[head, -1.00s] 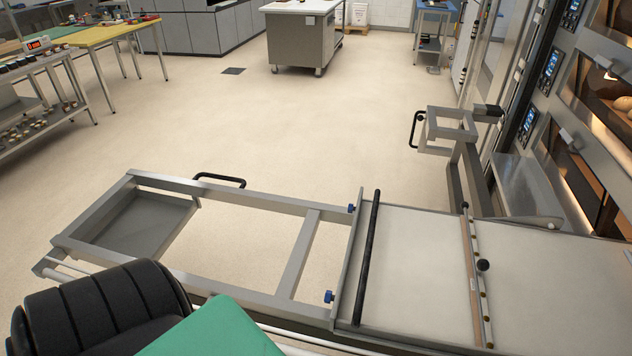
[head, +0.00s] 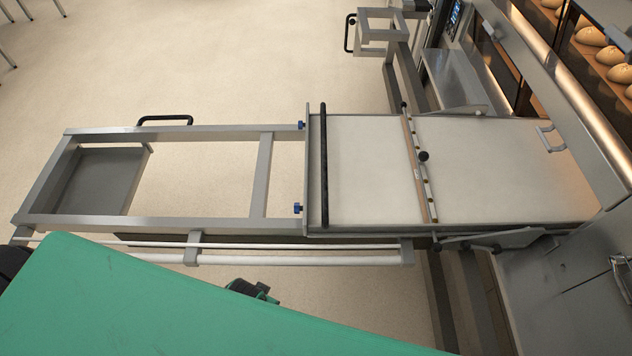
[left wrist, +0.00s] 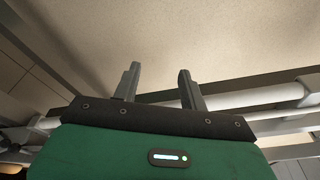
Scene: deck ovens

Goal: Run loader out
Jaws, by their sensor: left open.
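The loader lies across the head view, with an open grey frame (head: 290,180) at left and a pale belt deck (head: 365,170) at right. A black crossbar (head: 324,165) spans the deck's left end. A wooden strip with a black knob (head: 423,156) crosses its middle. The deck's right end meets the oven front (head: 570,110). A black side handle (head: 165,119) sits on the frame's far edge. My left gripper (left wrist: 160,70) is open and empty in the left wrist view, near pale rails (left wrist: 245,98). My right gripper is not in view.
Pale loaves (head: 607,55) show in the lit oven at upper right. A bracket with a black handle (head: 350,32) stands beyond the loader. Pale floor (head: 230,60) is clear behind the frame. My green body covers the bottom left.

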